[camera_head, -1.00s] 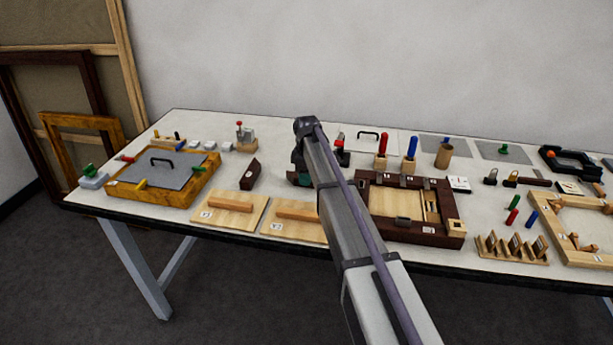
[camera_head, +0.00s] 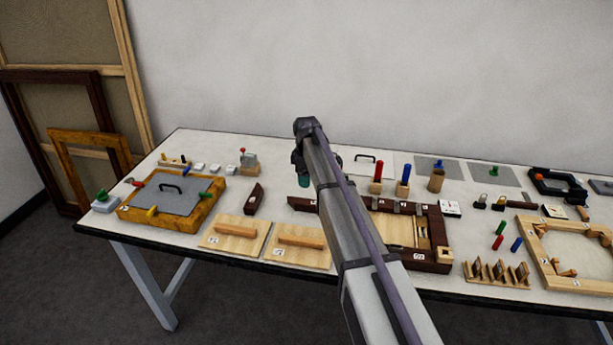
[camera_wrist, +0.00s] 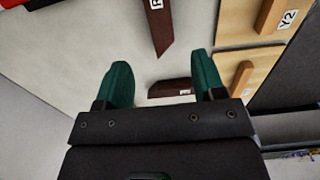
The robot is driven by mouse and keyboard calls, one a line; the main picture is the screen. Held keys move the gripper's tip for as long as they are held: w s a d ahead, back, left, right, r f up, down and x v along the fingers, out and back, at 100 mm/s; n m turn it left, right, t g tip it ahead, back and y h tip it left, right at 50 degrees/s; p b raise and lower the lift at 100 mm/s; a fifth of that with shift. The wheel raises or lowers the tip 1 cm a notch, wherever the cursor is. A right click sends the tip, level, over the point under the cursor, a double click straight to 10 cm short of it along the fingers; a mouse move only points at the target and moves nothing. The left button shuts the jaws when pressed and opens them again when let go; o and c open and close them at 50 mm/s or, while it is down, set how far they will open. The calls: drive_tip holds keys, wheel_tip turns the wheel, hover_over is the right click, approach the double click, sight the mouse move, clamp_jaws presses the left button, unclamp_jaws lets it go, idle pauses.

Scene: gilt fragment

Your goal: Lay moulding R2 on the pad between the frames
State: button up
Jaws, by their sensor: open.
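My gripper (camera_head: 304,178) hangs above the table in the head view, its teal fingers partly hidden by my arm. In the wrist view its green fingers (camera_wrist: 161,66) are apart with nothing held. Two dark red mouldings show. One (camera_head: 253,198) lies between the gold frame and my arm; the other (camera_head: 300,204) lies partly behind my arm. In the wrist view one moulding (camera_wrist: 170,89) appears between the fingers, its label unreadable. The other (camera_wrist: 161,28) lies at the top, its label cut off after "R". I cannot tell which is R2, nor make out a distinct pad.
A gold frame (camera_head: 130,210) with a grey panel stands left; a dark red frame (camera_head: 440,225) stands right, partly behind my arm. Two boards with wooden blocks, (camera_head: 212,240) and (camera_head: 285,256), lie along the front edge. Upright red (camera_head: 377,170) and blue (camera_head: 404,174) handles stand behind.

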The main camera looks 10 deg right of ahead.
drive_tip(key=s+r+m, duration=0.1)
drive_tip(key=s+m, duration=1.2)
drive_tip(key=s, duration=2.3)
drive_tip(key=shift+r, duration=0.2)
drive_tip(key=shift+d, duration=0.1)
